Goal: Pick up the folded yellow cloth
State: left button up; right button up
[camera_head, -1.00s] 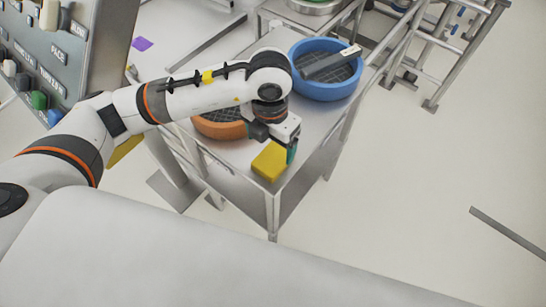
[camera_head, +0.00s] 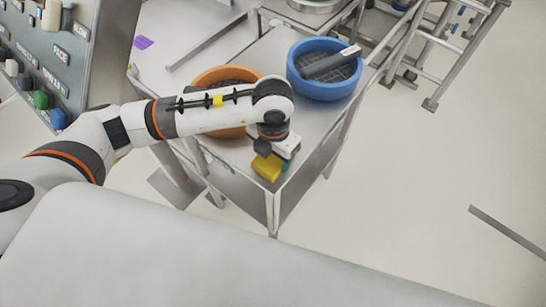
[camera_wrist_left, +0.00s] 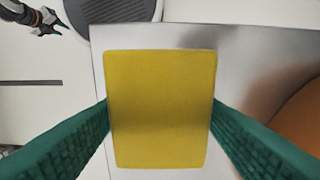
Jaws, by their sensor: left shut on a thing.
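The folded yellow cloth (camera_head: 266,169) is at the near corner of the metal cart, under my left gripper (camera_head: 274,161). In the left wrist view the cloth (camera_wrist_left: 161,110) is a flat yellow rectangle between the two green fingers of my left gripper (camera_wrist_left: 160,135), which touch its left and right sides. The left gripper is shut on it. I cannot tell whether the cloth is clear of the cart top. My right gripper (camera_wrist_left: 45,22) shows small at the upper left of the left wrist view, with a green fingertip; its opening is unclear.
The metal cart (camera_head: 312,135) also carries an orange round bin (camera_head: 226,76), partly hidden by my left arm, and a blue round bin (camera_head: 322,90) with a dark grey object (camera_head: 330,62) across it. A metal frame (camera_head: 440,60) stands at the upper right.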

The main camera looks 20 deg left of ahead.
aim_at(273, 157)
pick_arm(q)
notch_tip(273, 157, up, 10)
dwell(0.6)
